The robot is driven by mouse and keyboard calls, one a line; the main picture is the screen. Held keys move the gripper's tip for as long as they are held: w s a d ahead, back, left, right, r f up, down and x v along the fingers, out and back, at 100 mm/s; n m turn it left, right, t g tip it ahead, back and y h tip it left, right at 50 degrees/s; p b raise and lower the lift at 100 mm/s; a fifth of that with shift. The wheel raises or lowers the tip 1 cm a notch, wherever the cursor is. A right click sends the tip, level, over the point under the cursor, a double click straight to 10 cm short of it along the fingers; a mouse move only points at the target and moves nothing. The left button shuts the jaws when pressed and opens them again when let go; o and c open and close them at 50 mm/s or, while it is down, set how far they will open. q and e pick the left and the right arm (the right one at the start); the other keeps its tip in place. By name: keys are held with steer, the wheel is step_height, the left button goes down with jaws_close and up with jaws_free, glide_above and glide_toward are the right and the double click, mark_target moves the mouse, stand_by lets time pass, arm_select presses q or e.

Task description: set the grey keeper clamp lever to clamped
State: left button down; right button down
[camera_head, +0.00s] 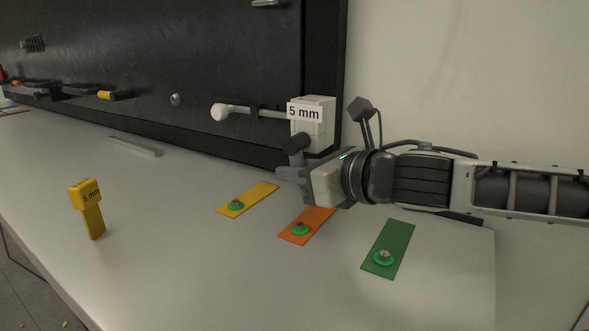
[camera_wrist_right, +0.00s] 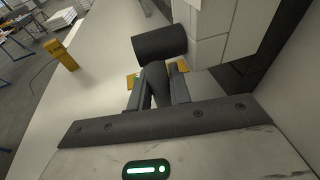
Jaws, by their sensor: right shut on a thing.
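The white keeper block (camera_head: 313,133) marked "5 mm" is at the foot of the black board, with a white-tipped rod running left from it. The grey clamp lever shows as a dark round knob (camera_head: 295,143) at the block's lower left. In the right wrist view the lever's thick dark end (camera_wrist_right: 160,43) lies across the top of a grey stem, beside the white block (camera_wrist_right: 222,30). My right gripper (camera_head: 284,178) reaches in from the right, just below the block. In the wrist view its fingers (camera_wrist_right: 158,90) are shut on the lever's stem. My left gripper is not in view.
A yellow "5 mm" piece (camera_head: 88,207) stands upright on the white table (camera_head: 170,270). Yellow (camera_head: 256,196), orange (camera_head: 318,217) and green (camera_head: 393,238) strips with round green pieces lie in front of my right arm. The black board (camera_head: 200,60) rises behind. The left front tabletop is mostly clear.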

steer(key=shift+s+d+r+n+g+h, duration=0.2)
steer(key=shift+d+g+h, duration=0.1)
steer(key=shift+g+h, duration=0.45)
steer(key=shift+s+d+r+n+g+h, duration=0.15)
steer(key=shift+d+g+h, duration=0.15)
steer(key=shift+g+h, duration=0.45)
steer(key=c, duration=1.3)
jaws_free()
steer(key=shift+c, duration=0.2)
steer(key=shift+s, duration=0.1)
steer(key=shift+d+r, duration=0.1)
